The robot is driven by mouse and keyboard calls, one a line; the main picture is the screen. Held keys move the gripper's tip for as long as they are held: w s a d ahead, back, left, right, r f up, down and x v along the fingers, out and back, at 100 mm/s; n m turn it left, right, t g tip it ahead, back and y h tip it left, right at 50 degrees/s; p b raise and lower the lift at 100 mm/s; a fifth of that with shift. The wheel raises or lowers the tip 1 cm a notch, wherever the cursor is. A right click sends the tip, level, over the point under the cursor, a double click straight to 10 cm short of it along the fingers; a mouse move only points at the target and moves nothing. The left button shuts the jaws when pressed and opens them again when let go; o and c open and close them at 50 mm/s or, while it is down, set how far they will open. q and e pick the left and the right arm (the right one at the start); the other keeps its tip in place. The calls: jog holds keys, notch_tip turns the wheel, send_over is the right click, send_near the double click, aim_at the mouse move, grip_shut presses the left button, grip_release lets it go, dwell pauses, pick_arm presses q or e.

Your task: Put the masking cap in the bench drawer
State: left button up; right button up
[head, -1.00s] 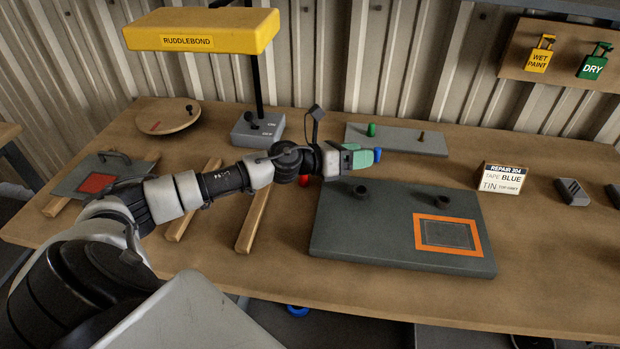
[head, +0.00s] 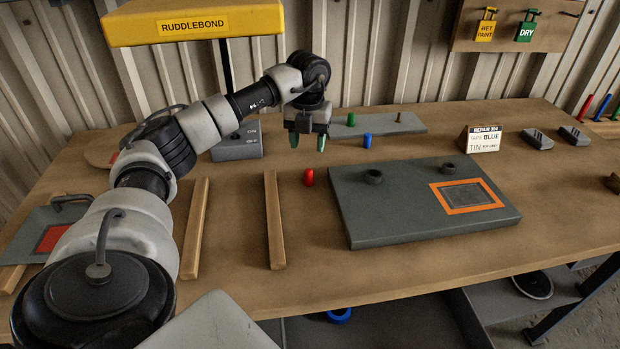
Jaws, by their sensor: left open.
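Three small upright caps or plugs stand around the bench: a red one (head: 308,177) on the wood left of the large grey panel, a blue one (head: 367,140) on the wood, and a green one (head: 350,119) on a flat grey plate (head: 400,125) at the back. I cannot tell from looks which is the masking cap. My left gripper (head: 307,142) points down, open and empty, above and behind the red one, with its green fingertips apart. I cannot make out a bench drawer. My right gripper is out of view.
The large grey panel (head: 400,222) with an orange-framed patch fills the bench (head: 330,275) centre. Wooden bars (head: 274,220) lie to its left. A yellow lamp (head: 195,24) hangs over the back left. A repair sign (head: 484,140) stands back right. A blue ring (head: 339,315) shows below the bench edge.

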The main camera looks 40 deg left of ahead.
aim_at(308, 170)
pick_arm(q)
notch_tip(308, 170, down, 3)
jog(key=shift+w+r, duration=0.1)
jog(key=shift+s+d+f+p, duration=0.1)
jog(key=shift+f+p, duration=0.15)
jog(key=shift+f, duration=1.3)
jog(key=shift+s+d+f+p, duration=0.1)
jog(key=shift+f+p, duration=0.1)
jog(key=shift+f, duration=1.3)
grip_shut()
